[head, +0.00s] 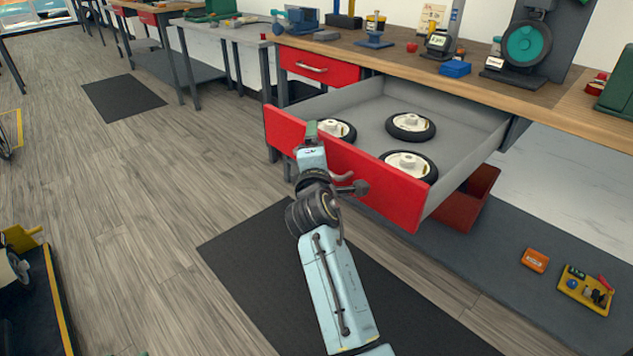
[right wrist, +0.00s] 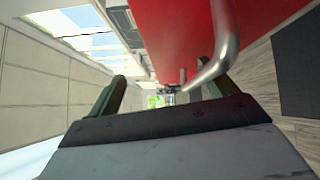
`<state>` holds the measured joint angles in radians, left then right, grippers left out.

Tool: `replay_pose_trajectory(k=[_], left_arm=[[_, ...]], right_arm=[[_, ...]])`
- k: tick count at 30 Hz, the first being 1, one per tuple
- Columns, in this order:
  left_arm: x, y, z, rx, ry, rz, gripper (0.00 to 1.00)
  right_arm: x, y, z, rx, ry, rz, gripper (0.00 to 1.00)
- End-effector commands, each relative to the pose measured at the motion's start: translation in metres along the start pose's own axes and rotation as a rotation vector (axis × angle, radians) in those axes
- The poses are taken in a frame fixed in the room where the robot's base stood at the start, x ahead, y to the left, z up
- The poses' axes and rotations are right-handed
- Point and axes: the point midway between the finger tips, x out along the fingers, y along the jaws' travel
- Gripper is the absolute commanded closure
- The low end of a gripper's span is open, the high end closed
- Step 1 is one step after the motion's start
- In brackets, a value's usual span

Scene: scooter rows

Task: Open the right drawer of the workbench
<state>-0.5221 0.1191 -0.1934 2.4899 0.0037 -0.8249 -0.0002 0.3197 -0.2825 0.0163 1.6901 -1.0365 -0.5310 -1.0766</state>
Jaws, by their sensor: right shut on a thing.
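The right drawer (head: 375,180) of the workbench (head: 405,62) has a red front and grey inside. It stands pulled well out, with three white-hubbed black wheels lying in it. My right gripper (head: 312,132) is at the drawer's front and hides part of it. In the right wrist view, the curved metal handle (right wrist: 226,45) runs from the red front down to my right gripper (right wrist: 165,95), which is shut on it. My arm partly hides the handle in the head view. My left gripper is not in view.
A smaller red drawer (head: 318,66) to the left is shut. A red bin (head: 468,200) stands under the open drawer. An orange box (head: 535,260) and a yellow tray (head: 597,308) lie on the lower shelf. The wooden floor (head: 120,210) at the left is largely clear.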

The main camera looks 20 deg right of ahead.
Motion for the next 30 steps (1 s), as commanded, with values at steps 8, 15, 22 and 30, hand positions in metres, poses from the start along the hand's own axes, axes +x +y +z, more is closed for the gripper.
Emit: replay_pose_trajectory(k=[8,15,22,30], left_arm=[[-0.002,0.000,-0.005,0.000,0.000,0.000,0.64],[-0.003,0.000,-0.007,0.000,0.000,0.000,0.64],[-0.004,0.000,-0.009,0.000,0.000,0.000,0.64],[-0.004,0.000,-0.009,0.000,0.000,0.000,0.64]], right_arm=[[-0.020,0.014,0.003,0.000,-0.008,0.032,0.38],[-0.037,0.012,0.002,0.001,-0.006,0.032,0.41],[-0.053,0.010,0.002,0.004,-0.006,0.031,0.46],[-0.072,0.003,0.002,0.004,-0.007,0.022,0.68]])
